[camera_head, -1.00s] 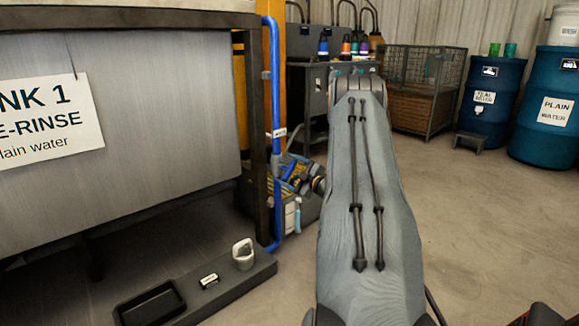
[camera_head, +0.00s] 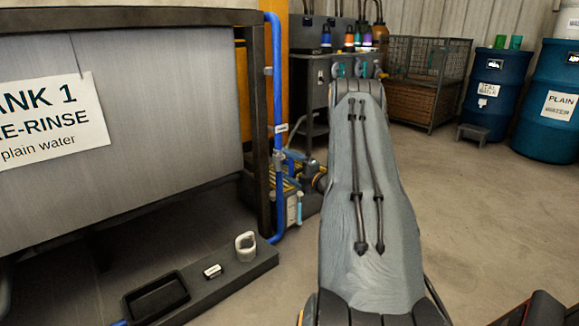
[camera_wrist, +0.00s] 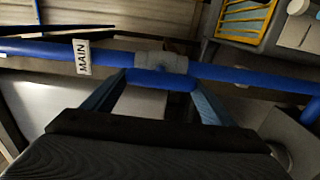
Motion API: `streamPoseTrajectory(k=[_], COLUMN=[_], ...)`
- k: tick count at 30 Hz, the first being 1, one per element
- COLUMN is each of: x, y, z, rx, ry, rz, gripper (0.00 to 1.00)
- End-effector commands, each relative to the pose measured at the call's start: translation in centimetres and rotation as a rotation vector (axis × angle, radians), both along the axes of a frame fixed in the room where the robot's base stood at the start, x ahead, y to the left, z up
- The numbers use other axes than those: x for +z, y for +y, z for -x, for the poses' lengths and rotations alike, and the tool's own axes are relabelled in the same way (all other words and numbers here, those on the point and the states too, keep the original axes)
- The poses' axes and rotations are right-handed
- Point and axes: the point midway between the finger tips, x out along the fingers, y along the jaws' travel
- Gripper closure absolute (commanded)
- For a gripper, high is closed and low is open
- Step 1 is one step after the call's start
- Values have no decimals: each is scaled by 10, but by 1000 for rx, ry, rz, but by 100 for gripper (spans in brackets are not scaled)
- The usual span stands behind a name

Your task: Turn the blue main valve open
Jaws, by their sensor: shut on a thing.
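The main valve sits on a blue pipe (camera_head: 277,90) that runs upright beside the tank. In the wrist view the pipe (camera_wrist: 250,76) crosses sideways, with a grey valve body (camera_wrist: 162,62) and a white MAIN tag (camera_wrist: 82,57). The valve's blue handle (camera_wrist: 160,79) lies just below the body in that picture, roughly along the pipe. My gripper (camera_wrist: 160,90) is shut on the handle, one finger at each end.
The rinse tank (camera_head: 150,130) with its sign stands at left. A dark floor tray (camera_head: 210,285) holds a white cup-like piece (camera_head: 246,246). Blue drums (camera_head: 553,105) and a wire crate (camera_head: 420,85) stand at back right.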

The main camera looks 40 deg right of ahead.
Motion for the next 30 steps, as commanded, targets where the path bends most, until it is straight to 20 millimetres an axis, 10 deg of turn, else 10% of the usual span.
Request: streamPoseTrajectory(k=[16,17,19,30], x=[-1,-1,-1,0], y=[0,0,0,0], z=[0,0,0,4], rx=[0,0,0,0], ry=[2,2,2,1], rz=[23,23,22,21], gripper=[44,17,5,3])
